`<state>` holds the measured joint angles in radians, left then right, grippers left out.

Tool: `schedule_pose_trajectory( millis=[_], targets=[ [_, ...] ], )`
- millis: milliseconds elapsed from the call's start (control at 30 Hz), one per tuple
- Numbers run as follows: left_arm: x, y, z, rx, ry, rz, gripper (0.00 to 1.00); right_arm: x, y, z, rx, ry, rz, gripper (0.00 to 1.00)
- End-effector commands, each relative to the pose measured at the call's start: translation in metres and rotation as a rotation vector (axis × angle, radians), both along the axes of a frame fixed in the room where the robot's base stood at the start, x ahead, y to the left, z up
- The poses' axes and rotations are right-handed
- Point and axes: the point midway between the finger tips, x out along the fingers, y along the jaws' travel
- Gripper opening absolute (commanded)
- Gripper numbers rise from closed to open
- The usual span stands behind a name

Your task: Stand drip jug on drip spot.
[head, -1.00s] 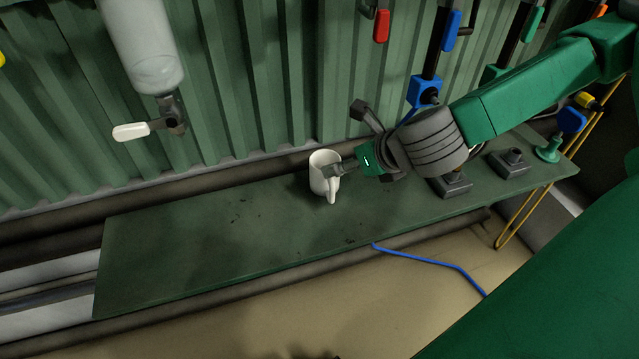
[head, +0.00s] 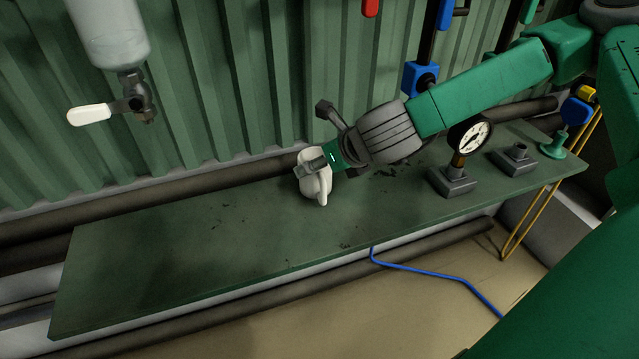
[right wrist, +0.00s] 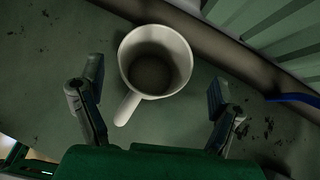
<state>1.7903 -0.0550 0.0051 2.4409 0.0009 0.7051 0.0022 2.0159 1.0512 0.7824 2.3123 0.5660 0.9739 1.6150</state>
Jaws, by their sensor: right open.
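The drip jug is a white cup with a handle (head: 316,186), upright on the green bench. In the right wrist view the jug (right wrist: 172,62) shows from above, empty-looking, its handle pointing toward my gripper. My right gripper (head: 308,170) is over the jug in the head view and hides part of its rim. In the right wrist view the right gripper (right wrist: 155,95) is open, one finger on each side of the jug, with gaps to both. No clearly marked drip spot shows; dark specks lie on the bench. My left gripper is out of view.
The green bench (head: 180,255) is clear to the left of the jug. A tank with a white-handled tap (head: 95,114) hangs at the upper left. A gauge on a block (head: 468,140) and another block (head: 515,158) stand at the right. A blue hose (head: 430,272) lies below.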

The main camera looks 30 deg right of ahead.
Motion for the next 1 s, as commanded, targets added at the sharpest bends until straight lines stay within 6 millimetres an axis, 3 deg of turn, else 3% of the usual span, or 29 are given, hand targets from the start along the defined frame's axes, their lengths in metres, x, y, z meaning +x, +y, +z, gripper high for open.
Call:
schedule_pose_trajectory(
  millis=[200,500,533,667,700,1000],
  targets=[
    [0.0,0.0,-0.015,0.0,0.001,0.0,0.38,0.022,0.002,-0.024,-0.004,0.002,0.001,0.85],
    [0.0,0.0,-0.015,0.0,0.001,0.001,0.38,0.026,0.0,-0.026,0.001,0.001,0.001,0.85],
    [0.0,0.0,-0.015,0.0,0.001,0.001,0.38,0.026,0.0,-0.026,0.001,0.001,0.001,0.78],
    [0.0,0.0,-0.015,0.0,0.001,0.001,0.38,0.026,0.0,-0.026,0.001,0.001,0.001,0.32],
    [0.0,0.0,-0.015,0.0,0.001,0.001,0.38,0.026,0.0,-0.026,0.001,0.001,0.001,0.28],
    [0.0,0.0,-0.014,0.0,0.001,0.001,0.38,0.026,0.001,-0.023,-0.002,0.002,0.001,0.28]
  ],
)
